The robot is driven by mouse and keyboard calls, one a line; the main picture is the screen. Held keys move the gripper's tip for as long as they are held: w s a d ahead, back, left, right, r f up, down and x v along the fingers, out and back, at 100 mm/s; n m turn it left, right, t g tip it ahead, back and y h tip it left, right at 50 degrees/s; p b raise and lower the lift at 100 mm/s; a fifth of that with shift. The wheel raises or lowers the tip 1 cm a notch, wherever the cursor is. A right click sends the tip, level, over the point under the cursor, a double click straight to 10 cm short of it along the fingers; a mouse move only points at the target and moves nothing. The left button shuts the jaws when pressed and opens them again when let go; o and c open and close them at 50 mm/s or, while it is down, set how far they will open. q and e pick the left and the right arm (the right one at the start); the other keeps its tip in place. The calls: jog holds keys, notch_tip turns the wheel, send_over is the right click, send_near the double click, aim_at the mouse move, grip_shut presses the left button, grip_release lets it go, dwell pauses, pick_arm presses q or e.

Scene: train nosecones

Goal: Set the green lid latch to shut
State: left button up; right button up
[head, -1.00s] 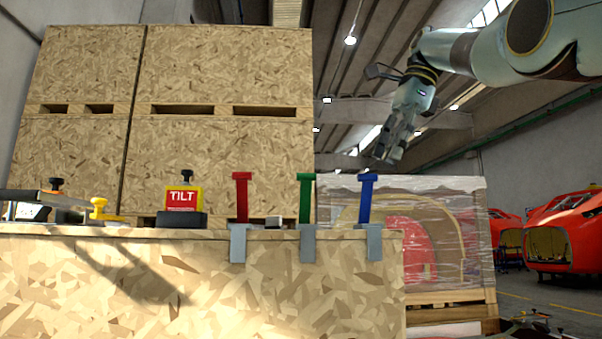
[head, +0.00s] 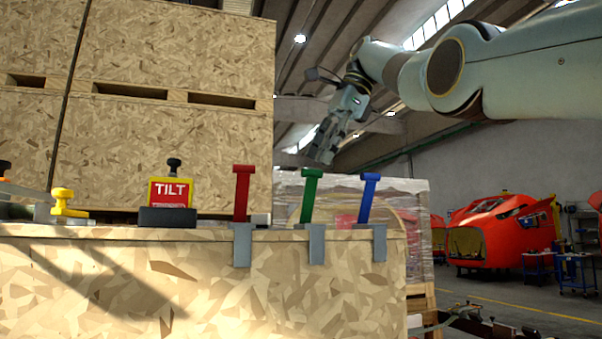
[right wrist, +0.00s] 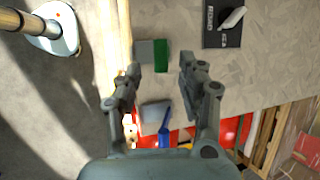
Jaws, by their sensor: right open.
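The green lid latch (head: 311,196) stands upright, leaning slightly right, above its grey bracket (head: 317,245) at the front edge of the wooden crate (head: 180,290). It is between the red latch (head: 241,194) and the blue latch (head: 368,198). In the right wrist view the green latch (right wrist: 161,54) shows end-on between my finger lines, next to its grey bracket (right wrist: 144,51). The blue latch (right wrist: 165,136) shows nearer the palm. My right gripper (head: 325,151) is open and empty, above the latches and apart from them. It also shows in the wrist view (right wrist: 160,66). My left gripper is out of view.
On the crate top stand a TILT box (head: 171,194) and a yellow knob (head: 66,203). The wrist view shows a dark plate with a white switch (right wrist: 231,18). Tall board crates (head: 170,150) rise behind at left. A wrapped crate (head: 412,225) stands behind the latches.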

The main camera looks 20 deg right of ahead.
aim_at(312, 174)
jog(key=a+f, duration=0.1)
jog(key=w+a+f, duration=0.1)
jog(key=shift+a+f+b, duration=0.25)
jog(key=shift+f+b, duration=0.15)
jog(key=shift+d+f+b, duration=0.7)
jog(key=shift+b, duration=0.2)
jog(key=shift+w+a+f+b, duration=0.25)
jog(key=shift+w+a+b, duration=0.1)
jog(key=shift+a, duration=0.35)
jog(key=shift+s+d+r, duration=0.1)
jog(key=shift+s+r, duration=0.05)
jog(key=shift+d, duration=0.15)
jog(key=shift+c, duration=0.5)
jog(key=c, duration=0.4)
grip_shut()
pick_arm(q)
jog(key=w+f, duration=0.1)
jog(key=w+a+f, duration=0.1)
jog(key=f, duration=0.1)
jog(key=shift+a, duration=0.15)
